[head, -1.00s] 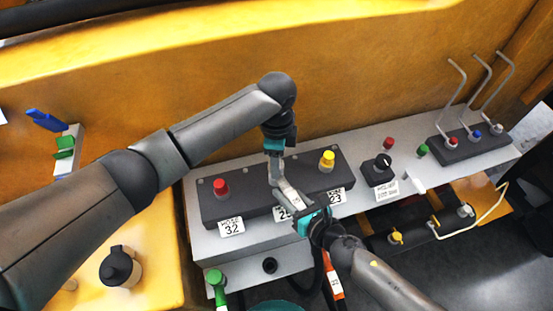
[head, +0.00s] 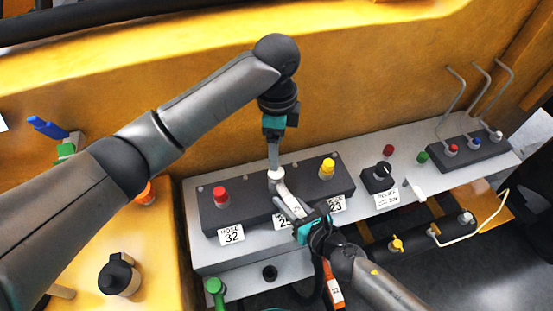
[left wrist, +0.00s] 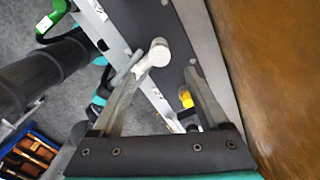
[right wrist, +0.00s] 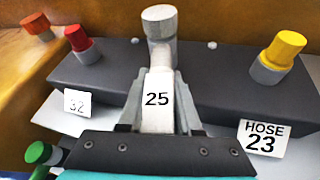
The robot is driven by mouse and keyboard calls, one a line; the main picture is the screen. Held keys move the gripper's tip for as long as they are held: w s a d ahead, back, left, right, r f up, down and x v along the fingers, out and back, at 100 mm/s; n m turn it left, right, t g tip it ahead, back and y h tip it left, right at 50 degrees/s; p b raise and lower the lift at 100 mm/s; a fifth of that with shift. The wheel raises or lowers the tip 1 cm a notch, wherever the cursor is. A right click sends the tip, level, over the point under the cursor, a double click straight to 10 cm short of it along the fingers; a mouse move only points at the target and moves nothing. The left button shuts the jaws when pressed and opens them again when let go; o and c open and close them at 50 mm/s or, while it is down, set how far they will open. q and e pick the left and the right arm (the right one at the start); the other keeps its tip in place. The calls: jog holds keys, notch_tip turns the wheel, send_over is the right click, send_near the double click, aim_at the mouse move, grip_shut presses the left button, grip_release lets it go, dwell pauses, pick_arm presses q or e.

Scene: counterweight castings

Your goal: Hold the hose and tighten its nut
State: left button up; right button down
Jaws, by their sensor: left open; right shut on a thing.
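The pale grey hose end with its white "25" tag (right wrist: 157,100) runs up to a round light-grey nut (right wrist: 160,22) at the middle of the dark block (head: 235,206). My right gripper (right wrist: 160,122) is shut on the hose end, just below the nut. In the head view my right gripper (head: 288,203) comes in from the lower right. My left gripper (head: 274,165) points down just above the nut, its fingers open. In the left wrist view the nut (left wrist: 158,50) shows beyond the open fingers, nearer the left one. I cannot tell whether they touch it.
A red cap (head: 221,195) and a yellow cap (head: 327,164) stand on either side on the block, with "32" and "23" labels. A black knob (head: 377,175) and another block with bent levers (head: 468,150) are to the right. An orange hose piece (head: 334,291) hangs below.

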pick_arm(q)
notch_tip(320, 180, up, 4)
jog(key=shift+f, duration=0.15)
dwell(0.3)
pick_arm(e)
jog(key=c, duration=0.5)
grip_release()
